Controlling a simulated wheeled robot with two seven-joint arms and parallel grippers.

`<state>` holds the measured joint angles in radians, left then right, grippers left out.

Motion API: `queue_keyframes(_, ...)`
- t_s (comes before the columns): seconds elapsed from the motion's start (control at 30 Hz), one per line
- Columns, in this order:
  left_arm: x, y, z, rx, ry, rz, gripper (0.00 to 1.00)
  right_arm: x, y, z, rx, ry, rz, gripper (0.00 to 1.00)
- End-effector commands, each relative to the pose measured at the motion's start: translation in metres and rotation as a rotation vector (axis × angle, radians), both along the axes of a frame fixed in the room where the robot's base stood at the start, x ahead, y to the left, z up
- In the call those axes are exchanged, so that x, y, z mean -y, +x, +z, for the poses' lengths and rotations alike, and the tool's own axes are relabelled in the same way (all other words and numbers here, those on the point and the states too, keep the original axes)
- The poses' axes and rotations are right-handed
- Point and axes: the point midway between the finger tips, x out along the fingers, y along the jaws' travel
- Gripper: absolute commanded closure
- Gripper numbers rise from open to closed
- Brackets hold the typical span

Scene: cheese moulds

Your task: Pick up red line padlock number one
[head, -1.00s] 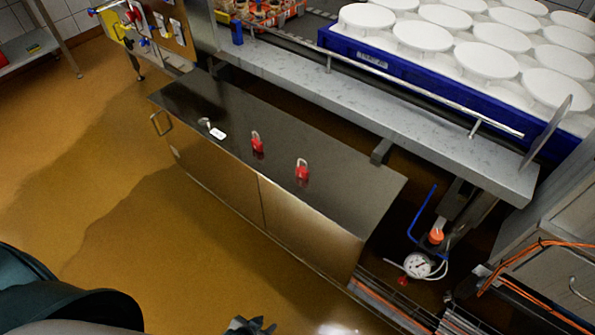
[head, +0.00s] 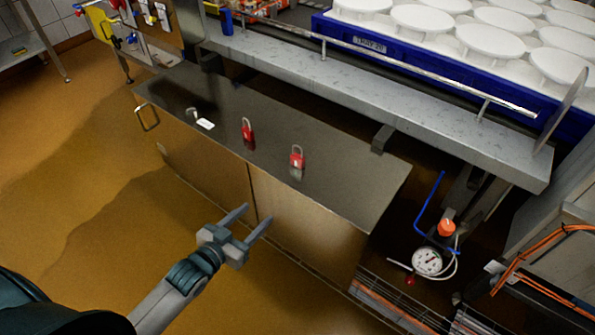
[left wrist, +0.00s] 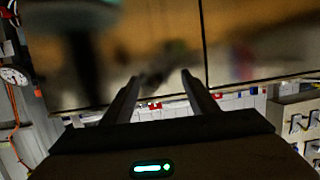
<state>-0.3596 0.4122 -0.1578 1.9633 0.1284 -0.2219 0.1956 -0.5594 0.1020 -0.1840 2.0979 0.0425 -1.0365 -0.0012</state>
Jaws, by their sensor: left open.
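Two red padlocks with pale shackles stand on the dark top of a low steel cabinet (head: 345,185) in the head view. One padlock (head: 248,139) is on the left and the other padlock (head: 297,161) is on the right. I cannot read a number on either. My left gripper (head: 258,213) is open and empty, in front of the cabinet and apart from both padlocks. Its two fingers also show in the left wrist view (left wrist: 161,76), where no padlock can be made out for sure. My right gripper is not in view.
A small silver item with a white tag (head: 205,124) lies left of the padlocks. A steel ledge with a rail (head: 440,150) overhangs behind the cabinet, below a blue crate (head: 400,58) of white moulds. A gauge (head: 427,261) stands at the right. The floor at left is clear.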

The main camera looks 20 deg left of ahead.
Motion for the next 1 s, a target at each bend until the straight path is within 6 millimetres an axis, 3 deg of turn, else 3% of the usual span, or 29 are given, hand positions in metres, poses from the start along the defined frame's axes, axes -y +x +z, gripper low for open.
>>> queue_keyframes(0.1, 0.008, 0.005, 0.042, 0.107, -0.030, -0.048, 0.47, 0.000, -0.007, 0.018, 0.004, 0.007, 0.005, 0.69)
queue_keyframes(0.2, 0.014, 0.004, 0.070, 0.163, -0.050, -0.077, 0.47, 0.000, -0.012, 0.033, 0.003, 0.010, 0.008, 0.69)
queue_keyframes(0.33, 0.018, 0.002, 0.090, 0.200, -0.063, -0.098, 0.47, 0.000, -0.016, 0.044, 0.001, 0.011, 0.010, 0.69)
queue_keyframes(0.77, 0.019, 0.003, 0.095, 0.205, -0.067, -0.100, 0.47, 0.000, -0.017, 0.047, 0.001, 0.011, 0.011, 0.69)
queue_keyframes(1.0, 0.025, 0.020, 0.094, 0.207, -0.067, -0.099, 0.47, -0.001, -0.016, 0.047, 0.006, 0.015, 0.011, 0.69)
